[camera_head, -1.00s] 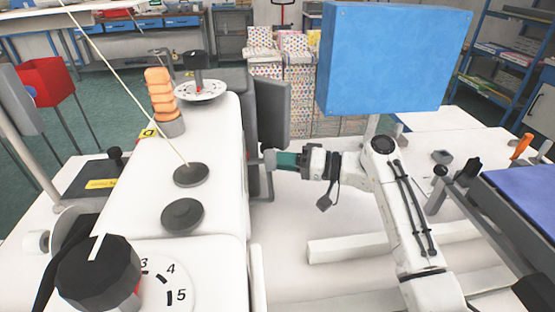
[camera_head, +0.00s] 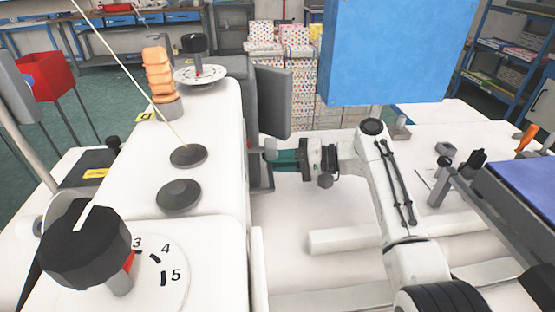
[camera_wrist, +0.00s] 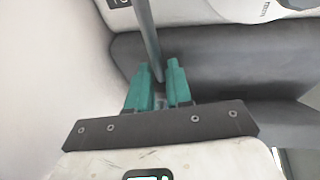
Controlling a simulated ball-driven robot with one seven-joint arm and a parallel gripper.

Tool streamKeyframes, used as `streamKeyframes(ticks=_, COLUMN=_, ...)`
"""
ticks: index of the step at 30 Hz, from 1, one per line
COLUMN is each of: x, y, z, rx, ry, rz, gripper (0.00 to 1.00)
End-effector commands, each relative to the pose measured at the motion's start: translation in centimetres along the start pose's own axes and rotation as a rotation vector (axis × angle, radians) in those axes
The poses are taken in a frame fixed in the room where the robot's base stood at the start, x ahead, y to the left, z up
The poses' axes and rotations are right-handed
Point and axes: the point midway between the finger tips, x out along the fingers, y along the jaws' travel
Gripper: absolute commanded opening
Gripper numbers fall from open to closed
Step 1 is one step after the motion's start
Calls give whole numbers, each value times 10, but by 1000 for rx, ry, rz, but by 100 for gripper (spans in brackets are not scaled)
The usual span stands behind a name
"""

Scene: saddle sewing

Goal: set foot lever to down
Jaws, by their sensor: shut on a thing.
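The foot lever is a slim grey rod, seen in the wrist view (camera_wrist: 148,35) running down between the green fingertips. My gripper (camera_wrist: 158,88) is closed around this rod. In the head view my gripper (camera_head: 272,158) reaches in from the right to the side of the white sewing machine (camera_head: 215,130). Only a small light grey end of the lever (camera_head: 270,147) shows there, at the fingertips. The rest of the lever is hidden behind the machine and the fingers. I cannot tell the lever's set position from these views.
A dark grey upright plate (camera_head: 274,102) stands just behind the gripper. A blue panel (camera_head: 398,50) hangs above my arm. White bars (camera_head: 345,240) lie on the white table below the arm. A dark rail assembly with a blue top (camera_head: 525,185) is at the right.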

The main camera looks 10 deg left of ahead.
Motion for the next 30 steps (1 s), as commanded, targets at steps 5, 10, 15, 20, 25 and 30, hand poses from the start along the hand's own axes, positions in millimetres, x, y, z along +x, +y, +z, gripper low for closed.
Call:
streamKeyframes(ticks=5, x=-5, y=-3, z=-7, rx=11, ry=23, rz=2, gripper=0)
streamKeyframes(ticks=10, x=-6, y=-2, z=-7, rx=13, ry=23, rz=3, gripper=0)
streamKeyframes(ticks=15, x=-6, y=-1, z=-7, rx=13, ry=23, rz=4, gripper=22)
streamKeyframes(ticks=20, x=-5, y=0, z=-6, rx=14, ry=21, rz=4, gripper=37)
streamKeyframes(ticks=25, x=-3, y=1, z=-5, rx=15, ry=15, rz=4, gripper=50)
streamKeyframes(ticks=30, x=-2, y=1, z=-4, rx=16, ry=11, rz=4, gripper=50)
